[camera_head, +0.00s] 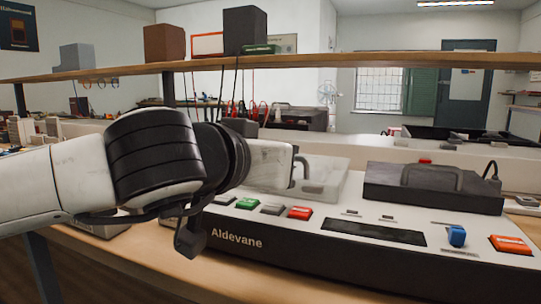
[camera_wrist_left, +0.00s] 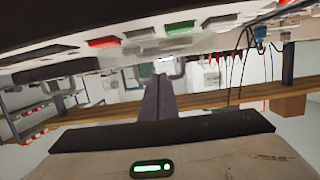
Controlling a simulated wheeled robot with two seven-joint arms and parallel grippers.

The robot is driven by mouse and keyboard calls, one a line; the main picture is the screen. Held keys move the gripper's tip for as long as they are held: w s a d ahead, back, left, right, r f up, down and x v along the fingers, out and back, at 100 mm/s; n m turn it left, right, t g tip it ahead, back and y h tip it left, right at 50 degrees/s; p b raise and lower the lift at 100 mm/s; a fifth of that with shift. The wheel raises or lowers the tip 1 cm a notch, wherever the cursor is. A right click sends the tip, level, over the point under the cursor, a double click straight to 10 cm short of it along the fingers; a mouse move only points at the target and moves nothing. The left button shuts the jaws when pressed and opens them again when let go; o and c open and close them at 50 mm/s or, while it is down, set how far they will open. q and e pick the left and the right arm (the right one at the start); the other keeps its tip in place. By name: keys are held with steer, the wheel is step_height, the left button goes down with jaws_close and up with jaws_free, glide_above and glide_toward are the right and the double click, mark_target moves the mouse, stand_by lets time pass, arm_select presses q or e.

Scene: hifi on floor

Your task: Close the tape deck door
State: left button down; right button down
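The device (camera_head: 300,255) labelled Aldevane is a long pale-topped unit with a dark front. A clear, box-like cover (camera_head: 328,188), apparently the tape deck door, stands on its top behind the buttons. My arm partly hides it, and I cannot tell its exact angle. My left gripper (camera_head: 298,166) reaches in from the left, just above and in front of this cover; its tips are mostly hidden by the wrist. In the left wrist view its fingers (camera_wrist_left: 158,98) lie side by side, shut, with nothing visible between them. I cannot tell whether they touch the cover. My right gripper is out of view.
Green (camera_head: 247,203) and red (camera_head: 299,213) buttons line the device's top. A dark raised block (camera_head: 434,187), blue knob (camera_head: 457,236) and orange button (camera_head: 511,244) are at right. A wooden shelf (camera_head: 400,61) with boxes runs behind, cables hanging below.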

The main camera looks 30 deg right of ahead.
arm_select(q)
steer(key=shift+w+f, duration=0.2)
steer(key=shift+f, duration=0.35)
steer(key=shift+r+p, duration=0.3)
steer(key=shift+r, duration=0.2)
step_height(320, 180, up, 3)
steer(key=shift+s+a+f+p, duration=0.1)
steer(key=shift+s+p, duration=0.05)
steer(key=shift+p, duration=0.65)
steer(key=s+a+f, duration=0.4)
steer(key=s+a, duration=0.2)
steer(key=a, duration=0.1)
steer(key=shift+s+b, duration=0.15)
steer(key=shift+b, duration=0.3)
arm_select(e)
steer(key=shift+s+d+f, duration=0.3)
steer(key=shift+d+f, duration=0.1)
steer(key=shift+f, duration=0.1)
